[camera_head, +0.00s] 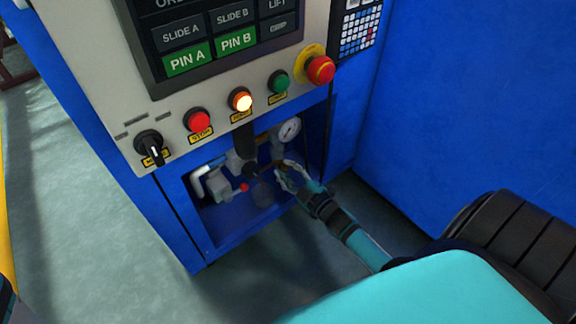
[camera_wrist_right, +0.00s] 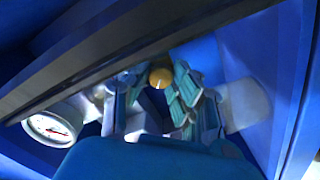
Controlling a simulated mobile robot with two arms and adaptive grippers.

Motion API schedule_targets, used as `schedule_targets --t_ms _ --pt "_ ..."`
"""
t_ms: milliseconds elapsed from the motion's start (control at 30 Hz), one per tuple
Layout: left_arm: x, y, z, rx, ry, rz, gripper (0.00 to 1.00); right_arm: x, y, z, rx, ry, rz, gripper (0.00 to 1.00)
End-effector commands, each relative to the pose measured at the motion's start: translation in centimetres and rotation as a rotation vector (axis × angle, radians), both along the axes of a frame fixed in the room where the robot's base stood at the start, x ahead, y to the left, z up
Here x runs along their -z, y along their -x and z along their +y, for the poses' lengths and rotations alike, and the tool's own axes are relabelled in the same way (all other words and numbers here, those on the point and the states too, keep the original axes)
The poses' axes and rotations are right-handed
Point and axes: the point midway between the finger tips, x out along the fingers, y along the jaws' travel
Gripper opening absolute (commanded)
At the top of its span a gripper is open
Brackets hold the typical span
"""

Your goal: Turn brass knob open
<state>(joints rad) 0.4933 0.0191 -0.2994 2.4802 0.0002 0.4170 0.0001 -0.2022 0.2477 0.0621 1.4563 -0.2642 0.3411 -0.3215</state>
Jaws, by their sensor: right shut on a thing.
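The brass knob (camera_wrist_right: 160,77) shows in the right wrist view as a round, golden-yellow end between the fingers of my right gripper (camera_wrist_right: 152,90). The fingers are shut on it, one on each side. In the head view my right gripper (camera_head: 283,173) reaches from the right into the open recess at the bottom of the blue machine, among the pipework. The knob is hard to make out there, small and in shade behind the fingers. My left gripper is not in view.
A pressure gauge (camera_head: 289,130) sits above my right gripper; it also shows in the wrist view (camera_wrist_right: 50,125). White pipes (camera_head: 212,183) and a small red handle (camera_head: 244,187) are to the left. The recess frame (camera_wrist_right: 130,50) runs close by. Lit and coloured buttons (camera_head: 240,100) are above.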

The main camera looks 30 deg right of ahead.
Motion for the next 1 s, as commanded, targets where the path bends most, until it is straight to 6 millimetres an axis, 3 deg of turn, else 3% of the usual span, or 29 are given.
schedule_targets --t_ms 500,1000 --pt "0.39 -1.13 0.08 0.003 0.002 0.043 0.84 0.18 0.04 0.24 -0.002 0.461 -0.035 0.00" --pt "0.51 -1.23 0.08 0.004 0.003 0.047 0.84 0.32 0.06 0.27 -0.004 0.690 -0.053 0.00"
